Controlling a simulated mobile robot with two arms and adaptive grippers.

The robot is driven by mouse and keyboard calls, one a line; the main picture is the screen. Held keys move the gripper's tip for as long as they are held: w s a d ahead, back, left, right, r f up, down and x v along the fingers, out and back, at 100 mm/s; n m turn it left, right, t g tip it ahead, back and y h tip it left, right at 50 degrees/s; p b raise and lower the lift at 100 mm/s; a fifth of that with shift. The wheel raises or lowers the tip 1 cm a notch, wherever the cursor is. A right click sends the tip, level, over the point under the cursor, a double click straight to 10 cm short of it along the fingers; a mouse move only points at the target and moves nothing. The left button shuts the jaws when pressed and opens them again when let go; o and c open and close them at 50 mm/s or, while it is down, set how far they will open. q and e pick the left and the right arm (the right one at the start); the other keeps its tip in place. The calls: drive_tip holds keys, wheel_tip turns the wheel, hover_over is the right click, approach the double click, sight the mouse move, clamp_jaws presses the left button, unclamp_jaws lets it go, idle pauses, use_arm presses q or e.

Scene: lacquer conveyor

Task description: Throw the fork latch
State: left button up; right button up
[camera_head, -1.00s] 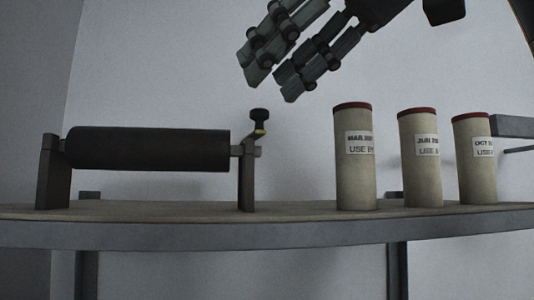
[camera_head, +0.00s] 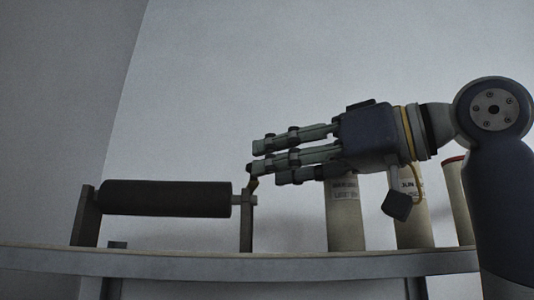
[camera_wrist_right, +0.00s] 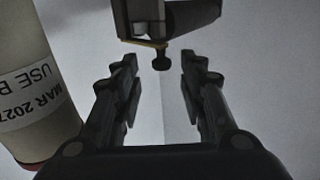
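The fork latch is a small dark lever with a knob (camera_head: 250,169) at the right end of a black roller (camera_head: 165,198). The knob stands up above the right support post (camera_head: 246,225). My right gripper (camera_head: 264,160) comes in from the right, fingers pointing left, with its tips close to the knob. In the right wrist view the gripper (camera_wrist_right: 157,66) is open, and the knob (camera_wrist_right: 161,61) shows between and ahead of the fingertips with clear gaps on both sides. Contact cannot be seen. My left gripper is not in view.
Cream tubes with red caps and date labels stand right of the roller: one (camera_head: 345,225) below my right fingers, one (camera_head: 412,228) below the hand, one (camera_head: 457,200) partly behind my arm. A tube (camera_wrist_right: 32,90) is close at left in the wrist view. The shelf edge (camera_head: 200,266) runs along the front.

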drive_tip(key=shift+x, duration=1.25)
drive_tip(key=shift+s, duration=0.15)
clamp_jaws()
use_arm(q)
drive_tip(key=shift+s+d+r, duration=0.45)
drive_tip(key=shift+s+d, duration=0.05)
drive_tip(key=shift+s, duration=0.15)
use_arm(e)
drive_tip(key=shift+d, duration=0.1)
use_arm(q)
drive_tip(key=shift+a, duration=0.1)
use_arm(e)
drive_tip(key=shift+r, duration=0.1)
